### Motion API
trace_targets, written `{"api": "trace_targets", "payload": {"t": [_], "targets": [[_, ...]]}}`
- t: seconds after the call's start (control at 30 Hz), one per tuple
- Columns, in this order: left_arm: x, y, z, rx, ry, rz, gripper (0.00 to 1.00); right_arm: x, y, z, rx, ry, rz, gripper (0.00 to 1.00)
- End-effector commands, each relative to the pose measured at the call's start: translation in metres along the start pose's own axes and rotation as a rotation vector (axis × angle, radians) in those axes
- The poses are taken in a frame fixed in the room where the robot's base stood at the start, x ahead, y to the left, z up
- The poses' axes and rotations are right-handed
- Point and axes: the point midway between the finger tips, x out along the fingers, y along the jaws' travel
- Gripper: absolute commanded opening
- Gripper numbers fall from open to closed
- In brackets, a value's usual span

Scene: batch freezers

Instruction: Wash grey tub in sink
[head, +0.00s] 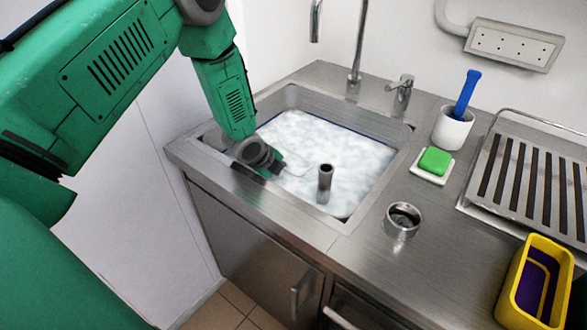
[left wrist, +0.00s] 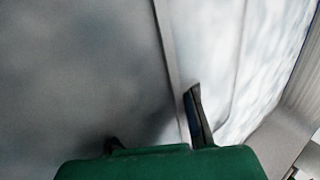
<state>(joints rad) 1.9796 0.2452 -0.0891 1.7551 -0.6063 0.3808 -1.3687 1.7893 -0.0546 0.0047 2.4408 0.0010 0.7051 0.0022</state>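The sink (head: 372,214) holds pale, foamy water. My left arm reaches in from the left, and my left gripper (head: 272,168) is low at the sink's left side, its fingers partly hidden at the water. A faint thin rounded outline (head: 300,163) shows in the water beside it; it may be the grey tub's rim, but I cannot tell. In the left wrist view, dark fingers of my left gripper (left wrist: 158,128) show apart, with a thin pale edge (left wrist: 168,60) running down between them. Whether they grip it is unclear. My right gripper is not in view.
A standpipe (head: 325,180) rises from the sink; a faucet (head: 355,60) and a tap (head: 402,88) stand behind. To the right are a green sponge (head: 435,160), a white cup (head: 453,130) with a blue-handled brush, a metal cup (head: 403,218), a slatted rack (head: 535,180) and a yellow container (head: 508,290).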

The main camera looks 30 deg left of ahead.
Motion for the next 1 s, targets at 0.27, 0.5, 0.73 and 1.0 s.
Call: {"api": "trace_targets", "payload": {"t": [0.27, 0.5, 0.73, 1.0], "targets": [[0.002, -0.003, -0.017, 0.003, 0.0, 0.0, 0.0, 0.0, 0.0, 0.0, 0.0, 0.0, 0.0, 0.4], [0.003, -0.005, -0.033, 0.003, 0.001, 0.0, 0.0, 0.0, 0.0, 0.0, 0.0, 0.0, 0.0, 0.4], [0.004, -0.006, -0.039, 0.001, 0.0, -0.001, 0.0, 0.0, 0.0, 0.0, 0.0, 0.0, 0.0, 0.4], [0.002, -0.004, -0.023, -0.001, -0.001, -0.002, 0.0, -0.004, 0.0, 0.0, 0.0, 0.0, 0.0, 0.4]]}}
